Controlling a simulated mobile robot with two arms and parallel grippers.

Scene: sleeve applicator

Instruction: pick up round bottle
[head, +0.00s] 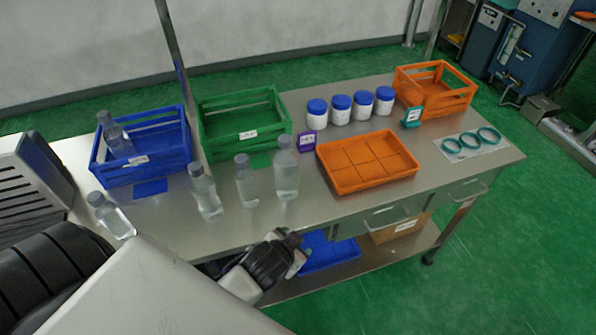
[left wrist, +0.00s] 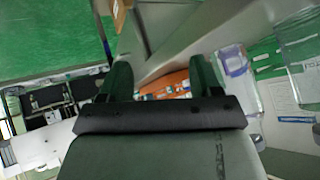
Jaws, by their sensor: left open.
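Several clear bottles with grey caps stand on the steel table in the head view: one at the left (head: 113,218), one in the middle (head: 205,194), a smaller one (head: 246,183) and a tall one (head: 286,172). Another bottle (head: 117,139) is in the blue crate. I cannot tell for certain which is the round bottle. My left gripper (head: 294,252) is at the table's front edge, in front of the tall bottle and apart from it. Its two fingers (left wrist: 162,72) are spread and empty in the left wrist view, with clear bottles at the right (left wrist: 282,110). My right gripper is not seen.
The blue crate (head: 102,172) and green crate (head: 218,152) stand behind the bottles. An orange tray (head: 350,188) lies right of them. White jars with blue lids (head: 340,110), an orange crate (head: 455,98) and teal rings (head: 470,141) are farther right. Bare table lies before the bottles.

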